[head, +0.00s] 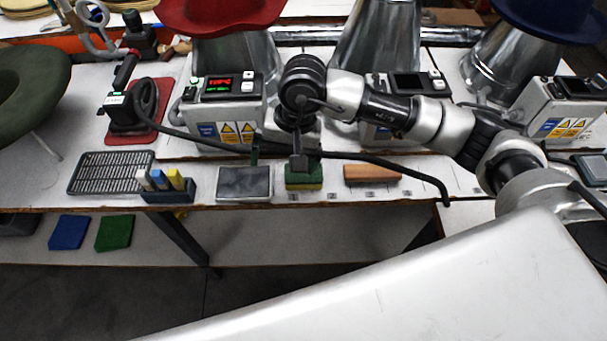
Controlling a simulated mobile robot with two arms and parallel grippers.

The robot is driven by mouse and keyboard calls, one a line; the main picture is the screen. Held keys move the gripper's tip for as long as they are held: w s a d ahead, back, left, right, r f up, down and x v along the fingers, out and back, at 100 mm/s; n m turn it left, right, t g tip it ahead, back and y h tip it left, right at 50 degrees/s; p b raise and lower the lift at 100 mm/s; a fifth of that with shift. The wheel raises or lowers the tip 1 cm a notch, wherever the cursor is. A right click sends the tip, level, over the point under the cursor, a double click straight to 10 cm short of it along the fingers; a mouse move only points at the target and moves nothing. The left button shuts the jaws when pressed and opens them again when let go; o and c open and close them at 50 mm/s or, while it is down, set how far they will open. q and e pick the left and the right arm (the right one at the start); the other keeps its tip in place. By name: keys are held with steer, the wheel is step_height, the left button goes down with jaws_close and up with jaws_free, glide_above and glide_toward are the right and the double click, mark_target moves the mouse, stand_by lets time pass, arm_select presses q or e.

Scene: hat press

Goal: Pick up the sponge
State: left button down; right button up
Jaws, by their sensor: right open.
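The sponge (311,182), green on top with a yellow layer below, lies near the front edge of the white worktable. My right arm comes in from the right, and its gripper (299,165) points down over the sponge. The right gripper is open. Its fingers hide part of the sponge's back and top. I cannot tell whether the fingertips touch the sponge or hang just above it. My left gripper is not in view.
A grey pad (244,182) lies left of the sponge, and a wooden-brown block (371,173) lies right of it. A chalk holder (168,192) and a metal grid (111,172) are further left. A dark cable crosses behind the sponge. Control boxes (229,110) stand behind.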

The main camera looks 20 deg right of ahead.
steer(key=d+h, duration=0.1)
steer(key=w+d+h, duration=0.1)
steer(key=d, duration=0.1)
steer(key=w+d+h, duration=0.1)
steer(key=shift+d+n+t, duration=0.4)
glide_above(304, 177)
steer(key=f, duration=0.3)
steer(key=w+f, duration=0.1)
steer(key=shift+d+f+p, duration=0.3)
steer(key=shift+f+p, duration=0.05)
steer(key=shift+a+f+p, duration=0.15)
steer(key=shift+f+p, duration=0.65)
steer(key=shift+f, duration=1.95)
steer(key=shift+c, duration=0.3)
steer(key=c, duration=0.6)
